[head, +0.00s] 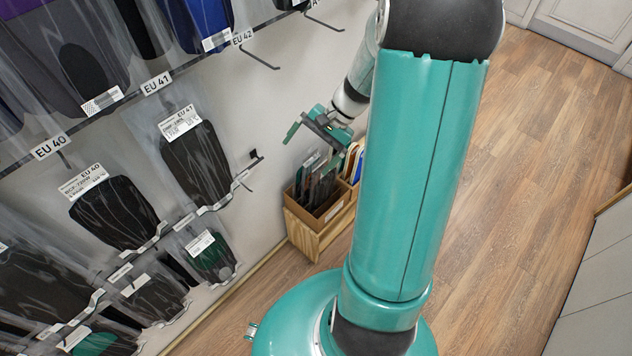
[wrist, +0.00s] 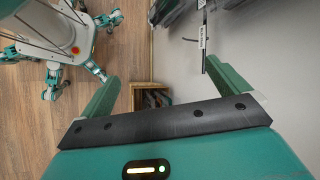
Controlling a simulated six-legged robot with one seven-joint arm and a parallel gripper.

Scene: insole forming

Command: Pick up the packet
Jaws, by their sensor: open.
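Several clear packets with dark insoles hang on wall hooks at the left in the head view; which one the task means, I cannot tell. One packet (head: 200,160) labelled EU 41 hangs nearest to my gripper, with another packet (head: 112,212) labelled EU 40 to its left. A packet with a green-tinted insole (head: 212,258) hangs lower. My gripper (head: 320,142) is open and empty, in front of the wall, right of the packets and apart from them. In the wrist view its green fingers (wrist: 160,75) are spread wide, with nothing between them. Dark packets (wrist: 176,12) show at that view's top edge.
A wooden box (head: 305,236) holding upright flat items stands on the floor by the wall, below my gripper; it also shows in the wrist view (wrist: 150,84). Bare hooks (head: 262,56) stick out from the wall. Open wood floor (head: 530,150) lies to the right.

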